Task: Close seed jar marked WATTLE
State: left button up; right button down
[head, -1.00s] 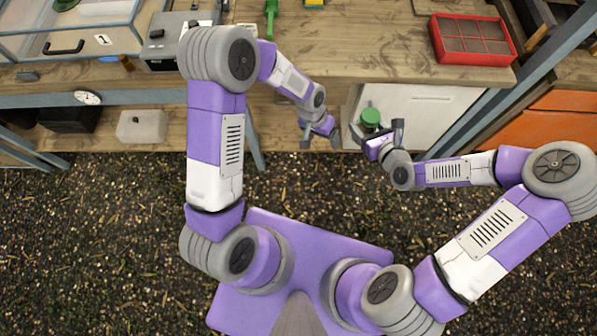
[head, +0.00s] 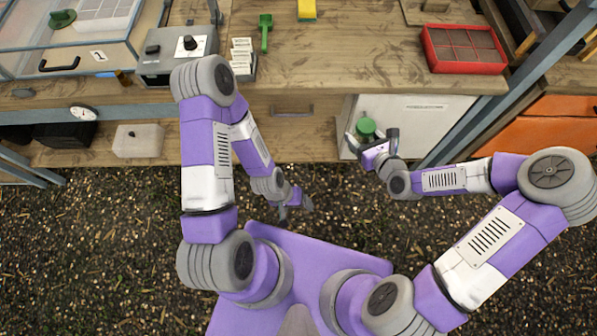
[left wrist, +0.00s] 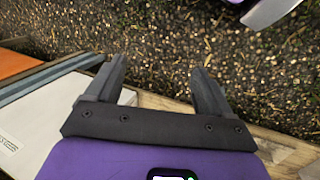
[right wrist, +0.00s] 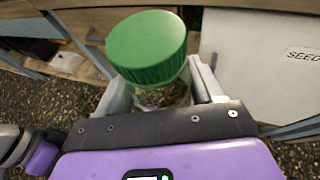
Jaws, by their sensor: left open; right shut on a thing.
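A clear jar with a green screw lid (head: 366,126) is in front of the white cabinet in the head view. In the right wrist view the green lid (right wrist: 147,47) sits on top of the jar's glass body (right wrist: 165,96), which has dark contents low inside. No WATTLE mark is readable. My right gripper (right wrist: 158,75) is shut on the jar's body below the lid; it also shows in the head view (head: 371,143). My left gripper (head: 295,209) is open and empty, low near my base and apart from the jar. The left wrist view shows its spread fingers (left wrist: 160,68) over bare ground.
The wooden bench (head: 340,70) holds a red divided tray (head: 463,50), a grey box with a dial (head: 177,52), white packets (head: 242,52) and a green scoop (head: 265,32). A white cabinet (head: 425,110) stands behind the jar. Open ground lies before the bench.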

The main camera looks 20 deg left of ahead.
jog(key=w+d+r+m+t+h, duration=0.1)
jog(key=d+m+h, duration=0.3)
jog(key=d, duration=0.2)
jog(key=w+d+r+m+t+h, duration=0.1)
jog(key=d+m+t+h, duration=0.1)
jog(key=d+m+h, duration=0.2)
jog(key=d, duration=0.3)
jog(key=shift+d+h, duration=0.25)
jog(key=shift+h, duration=0.15)
